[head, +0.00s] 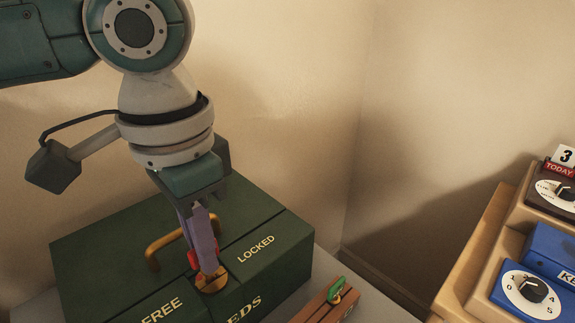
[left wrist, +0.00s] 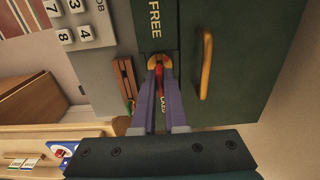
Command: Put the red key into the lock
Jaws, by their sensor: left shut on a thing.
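The red key (head: 194,259) is between the fingers of my left gripper (head: 207,266), which is shut on it. It also shows in the left wrist view (left wrist: 159,74), pointing at the brass lock (left wrist: 159,60). The lock (head: 212,282) sits on the dark green box (head: 110,247), between the words FREE and LOCKED. The fingertips are right at the lock and hide part of it. I cannot tell how far the key is in. My right gripper is not in view.
A brass handle (head: 153,251) arches from the box top beside my left gripper. A wooden rack (head: 318,306) with a green key (head: 336,287) lies to the right of the box. A blue dial box (head: 540,270) stands at the far right. A wall is behind.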

